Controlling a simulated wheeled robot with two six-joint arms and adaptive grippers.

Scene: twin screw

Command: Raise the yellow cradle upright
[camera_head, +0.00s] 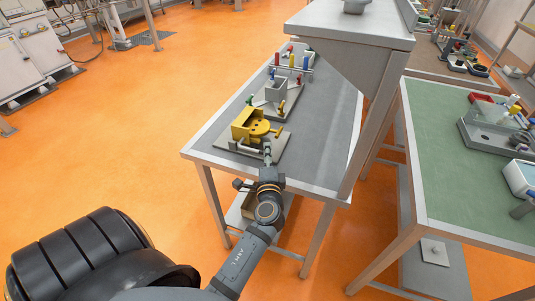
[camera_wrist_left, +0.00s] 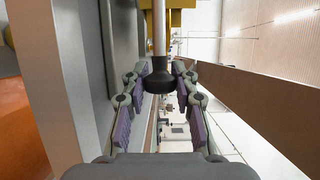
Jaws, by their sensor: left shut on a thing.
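The yellow cradle (camera_head: 243,124) sits on a grey base plate (camera_head: 234,145) near the front of the grey table, its box-like part beside a round yellow part. It also shows at the top of the left wrist view (camera_wrist_left: 180,20). My left gripper (camera_head: 267,157) is at the front edge of that plate. In the left wrist view my left gripper (camera_wrist_left: 158,80) is shut on a black knob (camera_wrist_left: 160,82) at the end of a metal rod (camera_wrist_left: 159,30). The rod runs toward the yellow part; its joint is not clear. My right gripper is not in view.
Behind the cradle stand a grey box fixture (camera_head: 275,91) and colored handles (camera_head: 291,60) on the same table. A grey raised shelf (camera_head: 350,27) overhangs the right side. A green-topped table (camera_head: 440,150) stands at the right. Orange floor is open at the left.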

